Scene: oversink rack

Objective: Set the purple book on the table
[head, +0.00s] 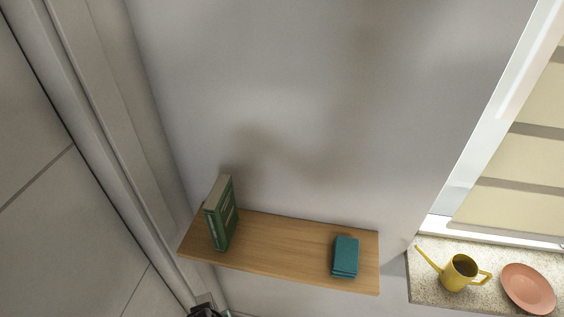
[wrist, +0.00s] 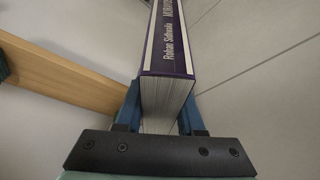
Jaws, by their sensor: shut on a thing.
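The purple book (wrist: 172,45) shows in the wrist view with its spine, white lettering and pale page edges (wrist: 165,100). My gripper (wrist: 160,108) is shut on it, with one blue finger on each side of its near end. The far end of the book runs out of the top of the wrist view. The purple book does not show in the head view. No table can be made out in either view.
A wooden shelf (head: 285,245) on the wall holds an upright green book (head: 222,215) and a teal block-like thing (head: 345,256). It also shows in the wrist view (wrist: 60,75), left of the held book. A yellow watering can (head: 460,272) and pink plate (head: 528,288) stand on a speckled sill.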

